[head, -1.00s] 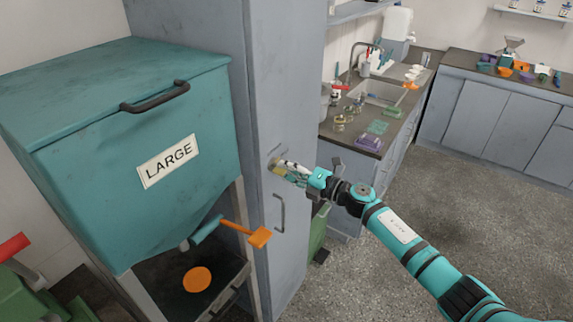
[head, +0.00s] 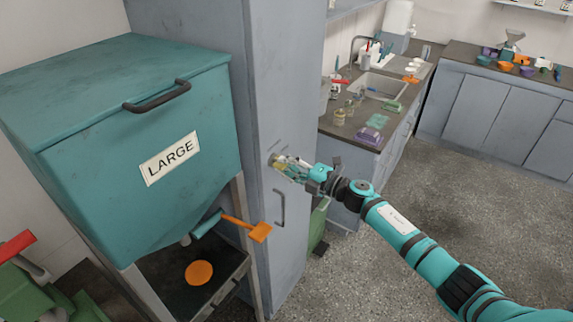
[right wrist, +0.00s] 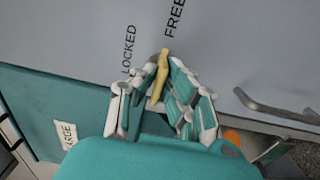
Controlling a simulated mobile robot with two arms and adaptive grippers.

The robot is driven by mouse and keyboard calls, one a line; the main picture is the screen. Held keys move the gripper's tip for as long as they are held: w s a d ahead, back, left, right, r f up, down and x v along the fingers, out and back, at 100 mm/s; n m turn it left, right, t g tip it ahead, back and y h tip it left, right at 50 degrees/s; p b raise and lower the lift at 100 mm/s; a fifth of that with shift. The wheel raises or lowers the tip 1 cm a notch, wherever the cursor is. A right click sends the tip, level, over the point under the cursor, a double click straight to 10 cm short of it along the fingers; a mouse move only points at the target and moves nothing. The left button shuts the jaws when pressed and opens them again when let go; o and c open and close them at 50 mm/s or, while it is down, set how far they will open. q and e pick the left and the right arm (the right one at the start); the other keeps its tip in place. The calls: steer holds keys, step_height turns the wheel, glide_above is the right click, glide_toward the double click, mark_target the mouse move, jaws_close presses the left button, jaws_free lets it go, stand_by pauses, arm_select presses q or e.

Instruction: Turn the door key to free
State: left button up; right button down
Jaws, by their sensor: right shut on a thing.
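The door key (right wrist: 161,76) is a yellow piece on the grey cabinet door (right wrist: 70,30). In the right wrist view its upper end points toward the word FREE (right wrist: 175,16), just right of the word LOCKED (right wrist: 129,50). My right gripper (right wrist: 150,88) has its fingers on both sides of the key and is shut on it. In the head view my right gripper (head: 287,167) is at the tall cabinet's door (head: 290,100), and its fingers largely hide the key. My left gripper is not in view.
A door handle (head: 280,208) is just below my right gripper. A teal bin marked LARGE (head: 185,95) stands left of the cabinet, with an orange-ended lever (head: 259,232) below. A sink counter (head: 350,125) stands behind on the right. The floor (head: 400,200) at right is clear.

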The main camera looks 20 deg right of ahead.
steer(key=c, duration=1.5)
jaws_free()
steer(key=shift+d, duration=0.1)
steer(key=shift+o, duration=0.2)
steer(key=v, duration=1.2)
